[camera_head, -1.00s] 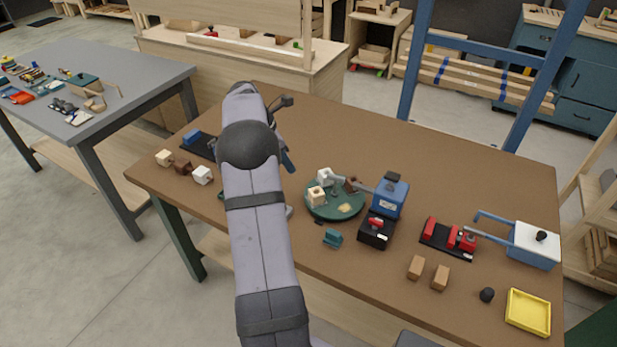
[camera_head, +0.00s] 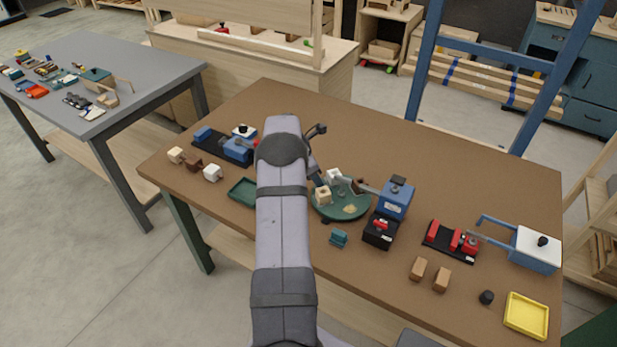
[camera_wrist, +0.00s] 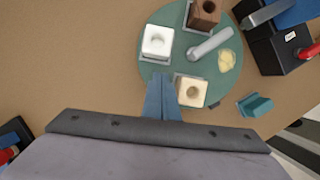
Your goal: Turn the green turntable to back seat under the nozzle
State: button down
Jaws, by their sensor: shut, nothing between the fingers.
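The round green turntable (camera_head: 352,212) is near the middle of the brown table and also shows in the wrist view (camera_wrist: 160,72). On it are a white block with a hole (camera_wrist: 157,41), a dark brown block (camera_wrist: 205,12), a cream block with a hole (camera_wrist: 191,92), a grey bar (camera_wrist: 210,43) and a pale yellowish patch (camera_wrist: 226,60). A grey nozzle arm (camera_wrist: 265,13) reaches from the blue and black station (camera_head: 395,200) over the turntable's right side, near the brown block. My gripper (camera_wrist: 161,78) is shut and empty, its tips over the turntable edge between the white and cream blocks. Contact is unclear.
A small teal piece (camera_head: 339,238) lies in front of the turntable. A green tray (camera_head: 243,190) is to the left. A black base with red parts (camera_head: 450,242) and two brown blocks (camera_head: 418,268) are to the right. The table behind the turntable is bare.

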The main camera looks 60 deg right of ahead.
aim_at(335, 171)
jog(key=shift+s+d, duration=0.25)
jog(key=shift+d, duration=0.1)
jog(key=shift+d, duration=0.9)
dwell(0.9)
jog(key=shift+s+d, duration=0.2)
jog(key=shift+d, duration=0.6)
jog(key=shift+s+d+b, duration=0.1)
jog(key=shift+d+b, duration=0.15)
jog(key=shift+b, duration=0.05)
jog(key=shift+s+d, duration=0.4)
jog(key=shift+d, duration=0.35)
jog(key=shift+s+d+b, duration=0.4)
jog(key=shift+r, duration=0.1)
dwell(0.7)
jog(key=p+v, duration=0.6)
jog(key=v, duration=0.2)
